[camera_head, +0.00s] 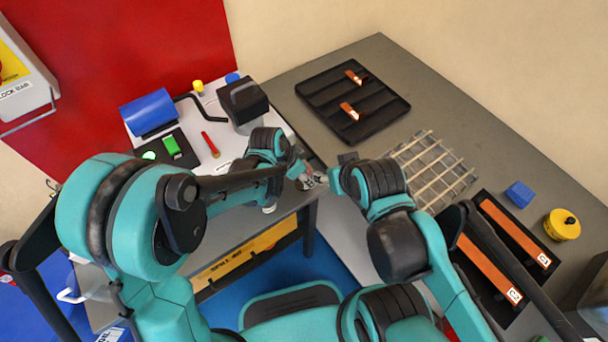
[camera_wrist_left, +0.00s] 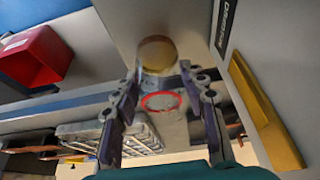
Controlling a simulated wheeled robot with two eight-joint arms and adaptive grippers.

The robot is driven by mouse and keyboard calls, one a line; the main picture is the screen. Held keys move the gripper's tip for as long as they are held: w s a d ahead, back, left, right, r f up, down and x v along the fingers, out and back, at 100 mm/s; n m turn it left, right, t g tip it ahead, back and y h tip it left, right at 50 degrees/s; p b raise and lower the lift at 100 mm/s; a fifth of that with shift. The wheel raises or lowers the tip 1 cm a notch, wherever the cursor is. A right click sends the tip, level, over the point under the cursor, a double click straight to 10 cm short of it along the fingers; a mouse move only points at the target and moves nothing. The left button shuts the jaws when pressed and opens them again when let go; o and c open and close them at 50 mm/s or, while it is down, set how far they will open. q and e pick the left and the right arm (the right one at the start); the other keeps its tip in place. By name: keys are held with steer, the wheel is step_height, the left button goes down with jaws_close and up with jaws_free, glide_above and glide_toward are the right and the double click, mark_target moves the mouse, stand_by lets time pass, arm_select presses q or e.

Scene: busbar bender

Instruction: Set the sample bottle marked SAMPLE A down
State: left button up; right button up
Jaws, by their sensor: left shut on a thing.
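In the left wrist view my left gripper (camera_wrist_left: 160,85) is shut on a pale bottle (camera_wrist_left: 163,117) with a round amber end (camera_wrist_left: 157,53) and a red ring on it. I cannot read any SAMPLE A marking. In the head view my left gripper (camera_head: 308,180) is small, in the gap between the two grey benches, and the bottle is hardly discernible there. My right arm's wrist is close beside it on the right. The right gripper's fingers are too hidden to tell their state.
The left bench holds a blue roll (camera_head: 148,112), a black block (camera_head: 243,104) and a red tool (camera_head: 210,144). The right bench (camera_head: 440,110) holds a black tray (camera_head: 388,108), a wire rack (camera_head: 433,170), a blue block (camera_head: 519,194) and a yellow container (camera_head: 562,225). Bare bench surrounds the tray.

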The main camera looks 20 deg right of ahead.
arm_select(q)
steer(key=shift+f, duration=0.2)
steer(key=o, duration=1.3)
steer(key=shift+r, duration=0.15)
steer(key=shift+r, duration=0.25)
steer(key=p+v, duration=0.4)
steer(key=v, duration=0.7)
steer(key=shift+a+r, duration=0.2)
steer(key=shift+r, duration=0.1)
